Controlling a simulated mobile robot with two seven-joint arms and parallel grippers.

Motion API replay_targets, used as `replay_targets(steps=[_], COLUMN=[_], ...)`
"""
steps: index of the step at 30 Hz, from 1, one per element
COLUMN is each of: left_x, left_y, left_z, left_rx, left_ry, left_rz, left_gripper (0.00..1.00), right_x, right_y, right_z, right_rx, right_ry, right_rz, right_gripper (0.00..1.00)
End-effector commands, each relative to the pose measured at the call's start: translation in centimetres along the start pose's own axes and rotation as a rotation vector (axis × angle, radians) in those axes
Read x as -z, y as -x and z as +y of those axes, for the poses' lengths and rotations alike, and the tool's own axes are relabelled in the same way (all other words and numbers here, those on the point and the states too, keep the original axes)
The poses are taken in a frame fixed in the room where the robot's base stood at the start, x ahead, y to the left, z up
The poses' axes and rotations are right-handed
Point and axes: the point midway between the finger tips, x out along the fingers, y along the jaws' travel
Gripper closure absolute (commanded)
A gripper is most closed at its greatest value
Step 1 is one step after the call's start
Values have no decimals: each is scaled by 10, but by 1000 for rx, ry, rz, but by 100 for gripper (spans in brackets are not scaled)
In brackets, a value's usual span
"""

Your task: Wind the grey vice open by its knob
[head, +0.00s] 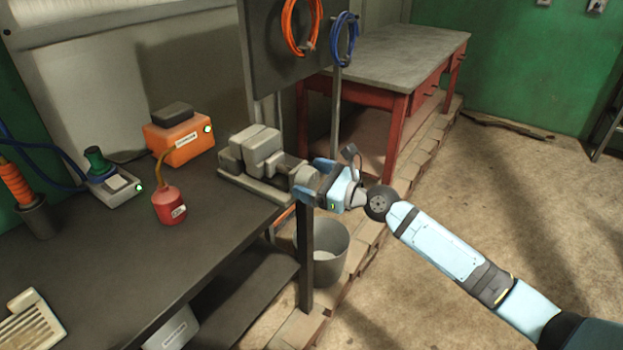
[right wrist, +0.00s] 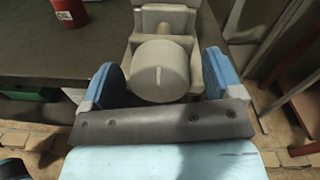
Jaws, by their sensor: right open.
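The grey vice (head: 258,157) sits at the right end of the dark workbench. Its round knob (head: 304,178) faces my right gripper at the bench edge. In the right wrist view the knob (right wrist: 160,72) shows a raised mark on its face and the vice body (right wrist: 165,20) stands behind it. My right gripper (right wrist: 166,80) is open, with one blue finger on each side of the knob; gaps show between the fingers and the knob. It also shows in the head view (head: 318,178). The left gripper is not in view. I cannot tell how far the jaws are apart.
On the workbench (head: 110,260) stand a red oil can (head: 169,204), an orange charger box (head: 180,140) and a soldering station (head: 110,182). A grey bucket (head: 325,250) stands on the floor below the knob.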

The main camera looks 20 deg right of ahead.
Motion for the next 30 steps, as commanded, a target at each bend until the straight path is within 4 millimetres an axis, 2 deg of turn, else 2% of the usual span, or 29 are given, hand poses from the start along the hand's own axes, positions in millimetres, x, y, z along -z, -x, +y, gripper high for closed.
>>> replay_targets(steps=[8,9,15,23,30], left_x=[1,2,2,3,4], left_y=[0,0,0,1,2], left_z=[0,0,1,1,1], left_rx=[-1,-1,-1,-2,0], left_ry=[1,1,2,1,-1], left_rz=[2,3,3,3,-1], left_gripper=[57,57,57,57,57], right_x=[0,0,0,0,-1], right_y=[-2,-2,-2,-2,-2], right_z=[0,0,0,0,1], right_rx=[0,0,0,-1,-2], right_ry=[0,0,0,16,112], right_rz=[0,0,0,1,7], right_gripper=[14,17,63,64,63])
